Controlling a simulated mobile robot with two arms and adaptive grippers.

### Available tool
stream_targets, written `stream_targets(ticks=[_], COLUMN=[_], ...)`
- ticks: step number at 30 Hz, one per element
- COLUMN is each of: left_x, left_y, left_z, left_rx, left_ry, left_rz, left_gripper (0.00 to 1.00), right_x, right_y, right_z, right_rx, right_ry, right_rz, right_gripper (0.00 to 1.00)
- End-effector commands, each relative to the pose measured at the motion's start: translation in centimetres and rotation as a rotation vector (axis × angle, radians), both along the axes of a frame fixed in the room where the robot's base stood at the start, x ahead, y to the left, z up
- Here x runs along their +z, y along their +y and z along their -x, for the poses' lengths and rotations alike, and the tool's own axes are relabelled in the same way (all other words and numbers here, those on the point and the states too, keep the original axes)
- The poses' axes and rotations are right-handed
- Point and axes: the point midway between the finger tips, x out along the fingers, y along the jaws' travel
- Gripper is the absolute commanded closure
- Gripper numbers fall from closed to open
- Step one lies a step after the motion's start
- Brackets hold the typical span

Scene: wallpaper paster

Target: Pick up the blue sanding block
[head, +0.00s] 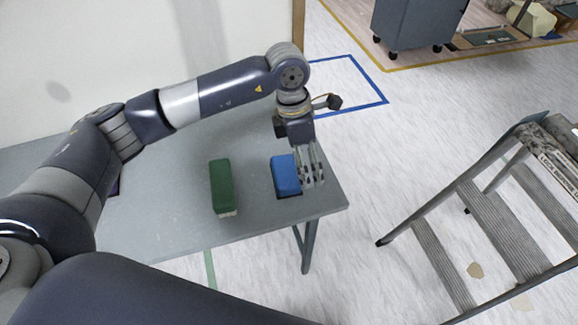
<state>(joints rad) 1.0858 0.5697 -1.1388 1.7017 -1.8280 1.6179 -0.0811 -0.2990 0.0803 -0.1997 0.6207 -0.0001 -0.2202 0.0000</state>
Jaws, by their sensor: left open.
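The blue sanding block (285,174) lies on the grey table (165,215) near its right end. My left gripper (309,182) points down at the block's right side, with its fingers open. The fingers overlap the block's right edge in the picture, and I cannot tell whether they touch it. A dark patch shows at the block's near end. My right gripper is not in view.
A green block (221,187) lies on the table to the left of the blue one, with a clear gap between them. A metal stepladder (490,215) stands on the floor at the right. A dark wheeled cabinet (415,22) stands at the back.

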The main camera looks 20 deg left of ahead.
Motion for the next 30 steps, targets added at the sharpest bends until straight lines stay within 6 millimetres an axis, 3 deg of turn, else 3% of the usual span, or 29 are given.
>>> stream_targets(ticks=[1, 3, 6, 30], left_x=[0.4, 0.7, 0.5, -9.4], left_y=[1.9, 3.8, 5.1, 5.4], left_z=[-0.7, -1.3, -1.6, -1.7], left_rx=[0.007, 0.015, 0.022, 0.022], left_ry=[-0.015, -0.026, -0.029, -0.027], left_rz=[-0.071, -0.142, -0.191, -0.193], left_gripper=[0.00, 0.00, 0.00, 0.00], right_x=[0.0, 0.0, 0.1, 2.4], right_y=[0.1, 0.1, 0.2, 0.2], right_z=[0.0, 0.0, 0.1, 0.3], right_rx=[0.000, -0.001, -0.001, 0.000], right_ry=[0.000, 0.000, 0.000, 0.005], right_rz=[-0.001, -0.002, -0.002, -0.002], right_gripper=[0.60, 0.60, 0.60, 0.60])
